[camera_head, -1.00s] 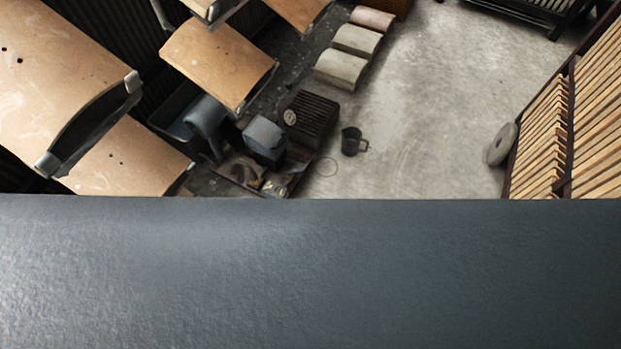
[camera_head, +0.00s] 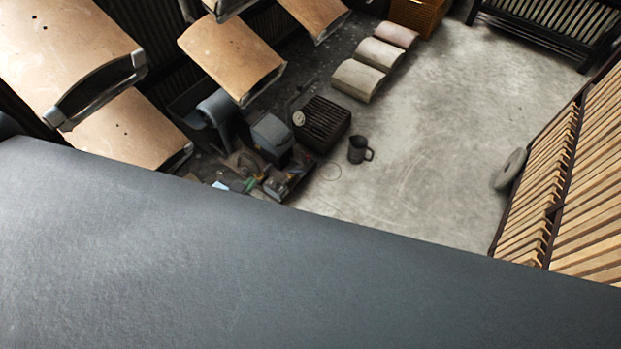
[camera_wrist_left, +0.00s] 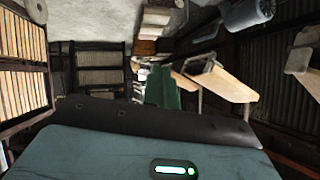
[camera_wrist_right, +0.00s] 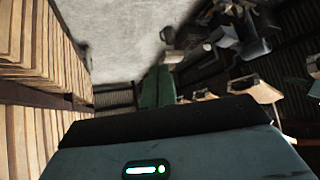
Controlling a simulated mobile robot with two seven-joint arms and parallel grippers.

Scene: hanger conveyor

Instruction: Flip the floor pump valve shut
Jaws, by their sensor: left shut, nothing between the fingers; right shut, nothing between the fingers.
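I cannot make out the floor pump or its valve in any view. Much of the near floor in the head view is hidden by a broad dark grey surface that seems to be part of me. My left gripper (camera_wrist_left: 163,78) shows in the left wrist view as green fingers beyond a dark band, shut and empty. My right gripper (camera_wrist_right: 158,78) looks the same in the right wrist view, shut and empty. Neither gripper can be made out in the head view.
Tan panels (camera_head: 232,58) hang at the left. A dark ribbed box (camera_head: 322,122), blue-grey box (camera_head: 271,135) and low clutter stand on the floor beside a dark jug (camera_head: 359,150). A slatted wooden rack (camera_head: 585,190) and grey disc (camera_head: 510,169) are right. Concrete floor (camera_head: 430,130) between is clear.

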